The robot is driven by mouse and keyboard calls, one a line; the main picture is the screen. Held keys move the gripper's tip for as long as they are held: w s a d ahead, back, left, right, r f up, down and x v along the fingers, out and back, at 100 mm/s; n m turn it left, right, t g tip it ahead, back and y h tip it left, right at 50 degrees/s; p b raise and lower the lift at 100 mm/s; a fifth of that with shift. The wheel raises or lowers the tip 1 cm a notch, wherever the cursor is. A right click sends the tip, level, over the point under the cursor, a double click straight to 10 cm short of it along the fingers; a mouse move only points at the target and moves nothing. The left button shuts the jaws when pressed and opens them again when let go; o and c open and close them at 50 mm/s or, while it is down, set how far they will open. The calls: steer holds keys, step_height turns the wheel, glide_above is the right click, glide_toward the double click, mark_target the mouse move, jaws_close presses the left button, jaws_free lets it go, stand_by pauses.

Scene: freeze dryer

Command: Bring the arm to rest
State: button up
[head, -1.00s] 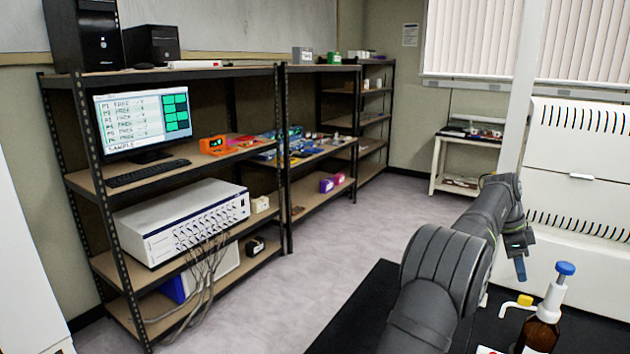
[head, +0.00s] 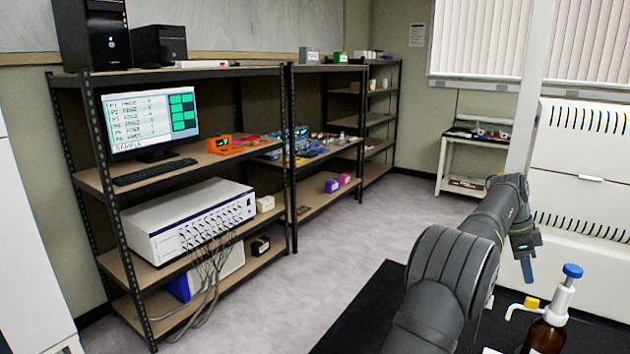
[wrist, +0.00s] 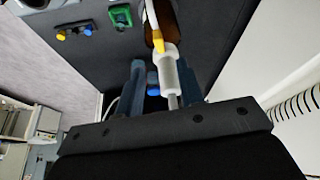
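My gripper (head: 527,270) hangs at the end of my arm in the head view, pointing down over the dark bench. In the wrist view my gripper (wrist: 163,72) shows two bluish fingers standing apart, with no object clearly held between them. A brown bottle (head: 541,338) with a white pump, yellow-tipped spout and blue knob stands in front of the gripper in the head view. In the wrist view the bottle (wrist: 160,22) and its pump appear partly between and beyond the fingers; contact cannot be made out.
A large white machine (head: 585,185) stands behind the arm on the right. The wrist view shows a green item (wrist: 120,16) and a small piece with blue and yellow knobs (wrist: 75,31) on the bench. Shelves (head: 180,72) with a monitor stand at left, across open floor.

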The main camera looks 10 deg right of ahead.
mark_target(532, 299)
steer(key=x, duration=0.8)
steer(key=shift+f, duration=0.4)
steer(key=shift+s+a+r+n, duration=0.15)
steer(key=shift+r+n, duration=0.1)
steer(key=shift+n, duration=0.15)
steer(key=shift+s+a+n+t, duration=0.2)
steer(key=shift+s+n+t, duration=0.25)
steer(key=shift+n, duration=0.25)
